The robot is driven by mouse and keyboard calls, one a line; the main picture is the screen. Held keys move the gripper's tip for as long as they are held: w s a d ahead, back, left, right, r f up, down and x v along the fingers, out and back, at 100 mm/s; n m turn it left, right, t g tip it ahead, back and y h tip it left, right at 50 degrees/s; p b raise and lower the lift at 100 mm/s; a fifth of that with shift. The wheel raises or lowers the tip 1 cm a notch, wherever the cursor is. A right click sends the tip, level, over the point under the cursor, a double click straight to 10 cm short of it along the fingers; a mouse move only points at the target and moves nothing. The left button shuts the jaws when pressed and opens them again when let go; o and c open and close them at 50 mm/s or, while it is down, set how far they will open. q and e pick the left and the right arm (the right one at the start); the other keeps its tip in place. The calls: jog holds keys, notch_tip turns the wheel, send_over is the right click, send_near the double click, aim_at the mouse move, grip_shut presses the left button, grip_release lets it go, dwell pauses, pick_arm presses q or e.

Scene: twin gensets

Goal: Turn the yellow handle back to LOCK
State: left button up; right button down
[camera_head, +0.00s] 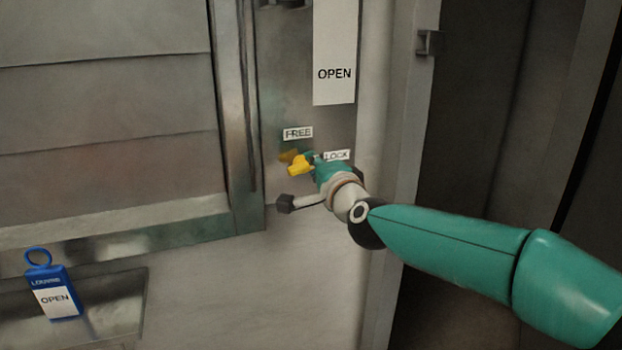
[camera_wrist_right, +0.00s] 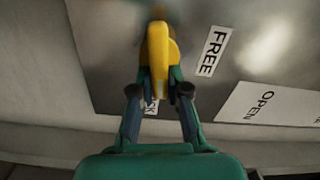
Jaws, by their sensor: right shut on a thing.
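The yellow handle (camera_head: 299,165) sits on a grey metal panel, below the FREE label (camera_head: 298,133) and left of the LOCK label (camera_head: 337,155). In the right wrist view the yellow handle (camera_wrist_right: 158,60) runs down between the fingers. My right gripper (camera_head: 314,163) is shut on the handle's near end; it also shows in the right wrist view (camera_wrist_right: 160,95). The FREE label (camera_wrist_right: 212,51) is beside the handle there, and the LOCK label is mostly hidden behind a finger. My left gripper is not in view.
A white OPEN plate (camera_head: 335,60) is above the handle. A blue LOUVRE tag (camera_head: 52,292) reading OPEN hangs at the lower left. A louvred panel (camera_head: 110,110) fills the left. A small bracket (camera_head: 430,42) juts out at the upper right, beside a dark opening.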

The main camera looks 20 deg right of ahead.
jog(key=shift+d+f+m+b, duration=0.1)
jog(key=shift+f+m+b, duration=0.25)
jog(key=shift+m+b, duration=0.5)
jog(key=shift+m, duration=0.25)
jog(key=c, duration=1.1)
grip_release()
jog(key=shift+d, duration=0.1)
jog(key=shift+c, duration=0.2)
jog(key=shift+r, duration=0.1)
